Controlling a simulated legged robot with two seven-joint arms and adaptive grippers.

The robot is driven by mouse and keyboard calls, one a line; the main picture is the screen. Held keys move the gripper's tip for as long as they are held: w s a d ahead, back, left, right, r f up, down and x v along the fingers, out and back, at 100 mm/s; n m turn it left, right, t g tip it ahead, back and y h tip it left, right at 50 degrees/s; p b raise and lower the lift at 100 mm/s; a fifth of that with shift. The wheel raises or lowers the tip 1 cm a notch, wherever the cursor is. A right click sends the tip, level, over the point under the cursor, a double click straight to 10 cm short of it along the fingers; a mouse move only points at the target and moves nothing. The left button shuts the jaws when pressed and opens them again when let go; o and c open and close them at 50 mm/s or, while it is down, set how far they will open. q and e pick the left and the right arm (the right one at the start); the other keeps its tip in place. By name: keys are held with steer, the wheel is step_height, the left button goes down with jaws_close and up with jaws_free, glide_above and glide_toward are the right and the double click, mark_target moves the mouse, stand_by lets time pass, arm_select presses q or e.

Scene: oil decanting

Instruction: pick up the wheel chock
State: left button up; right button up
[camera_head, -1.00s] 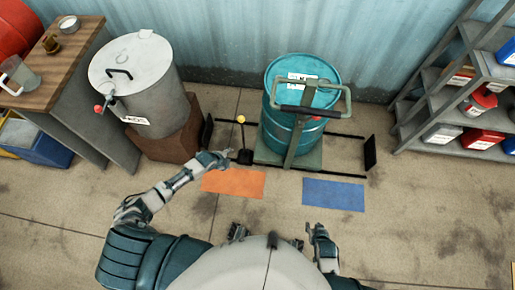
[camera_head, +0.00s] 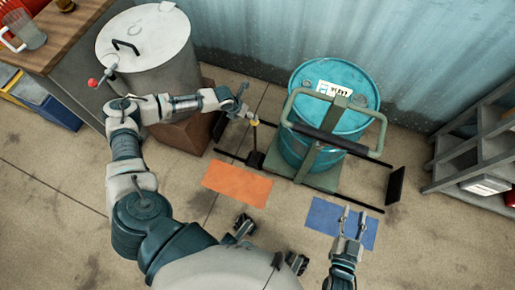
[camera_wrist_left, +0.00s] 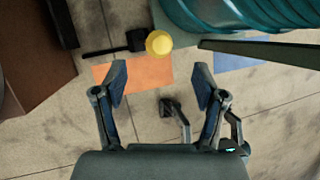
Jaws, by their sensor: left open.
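The wheel chock (camera_head: 255,159) is a small black block on the floor, left of the teal drum, with an upright rod topped by a yellow knob (camera_head: 254,121). My left gripper (camera_head: 240,110) is open and empty, close to the knob. In the left wrist view the yellow knob (camera_wrist_left: 159,43) lies just beyond the open fingertips of my left gripper (camera_wrist_left: 160,78), roughly centred between them. The chock's black base (camera_wrist_left: 137,40) shows partly behind the knob. My right gripper (camera_head: 353,213) is open and empty above the blue floor patch.
The teal drum (camera_head: 318,78) stands on a green wheeled carrier with a handle (camera_head: 290,108), right of the chock. A grey drum (camera_head: 150,62) is at left. An orange patch (camera_head: 237,184) and a blue patch (camera_head: 325,212) mark the floor. A shelf (camera_head: 470,150) stands at right.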

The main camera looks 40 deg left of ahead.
mark_target(251, 122)
arm_select(q)
steer(key=b+x, duration=0.1)
steer(key=x, duration=0.4)
steer(key=shift+s, duration=0.1)
steer(key=b+x, duration=0.2)
steer(key=x, duration=0.2)
steer(key=shift+s+a+f, duration=0.1)
steer(key=shift+s+f, duration=0.05)
steer(key=shift+f, duration=0.1)
steer(key=shift+w+f, duration=0.15)
steer(key=shift+w, duration=0.05)
arm_select(e)
step_height(251, 122, up, 8)
steer(key=s+t+y, duration=0.1)
steer(key=t, duration=0.6)
steer(key=shift+s+a+r+m, duration=0.15)
steer(key=shift+s+a+m, duration=0.1)
steer(key=shift+s+m, duration=0.05)
arm_select(q)
jaws_close()
arm_select(e)
steer(key=shift+w, duration=0.1)
